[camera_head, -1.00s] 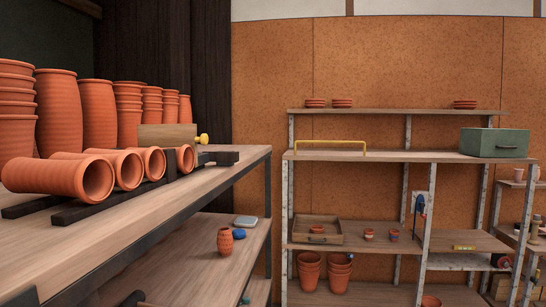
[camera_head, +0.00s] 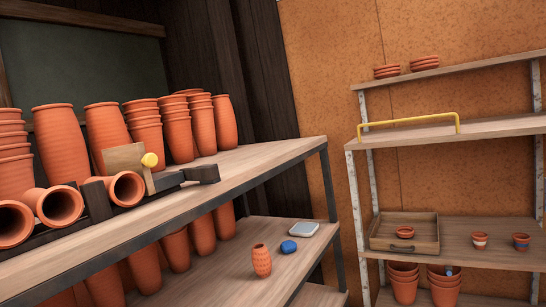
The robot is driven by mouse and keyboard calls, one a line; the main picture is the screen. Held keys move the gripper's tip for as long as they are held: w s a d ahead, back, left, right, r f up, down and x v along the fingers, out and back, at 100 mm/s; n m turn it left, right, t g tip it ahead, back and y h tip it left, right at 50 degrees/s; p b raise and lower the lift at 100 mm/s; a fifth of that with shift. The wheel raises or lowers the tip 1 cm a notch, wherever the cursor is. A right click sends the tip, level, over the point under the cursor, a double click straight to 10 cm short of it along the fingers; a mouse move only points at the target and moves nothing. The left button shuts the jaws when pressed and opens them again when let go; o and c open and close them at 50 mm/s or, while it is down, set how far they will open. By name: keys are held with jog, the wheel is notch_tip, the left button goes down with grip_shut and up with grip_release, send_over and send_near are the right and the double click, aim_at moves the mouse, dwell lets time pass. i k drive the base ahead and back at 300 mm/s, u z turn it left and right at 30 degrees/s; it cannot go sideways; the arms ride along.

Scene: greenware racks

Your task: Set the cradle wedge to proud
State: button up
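On the upper shelf at left, several terracotta pots lie on their sides along dark cradle rails (camera_head: 165,182), open ends facing me. A pale wooden block (camera_head: 122,158) with a round yellow knob (camera_head: 150,160) stands at the right end of this row, just behind the last lying pot (camera_head: 127,189). It looks like the wedge, but how it is set cannot be told. A dark upright piece (camera_head: 97,200) stands between the last two pots. A dark block (camera_head: 203,174) ends the rails at right. My gripper is not in view.
Upright pots (camera_head: 200,125) stand behind the cradle. The lower shelf (camera_head: 245,287) holds a small ribbed pot (camera_head: 262,260), a blue lump (camera_head: 288,246) and a grey-lidded box (camera_head: 304,230). A yellow rail (camera_head: 410,121) edges the right rack (camera_head: 490,128). The upper shelf's right end is clear.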

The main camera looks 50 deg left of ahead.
aim_at(209, 173)
jog(key=u, duration=0.4)
jog(key=i, duration=1.05)
jog(key=u, duration=0.8)
jog(key=k, duration=0.7)
jog(key=u, duration=0.15)
jog(key=i, duration=0.8)
jog(key=z, duration=0.05)
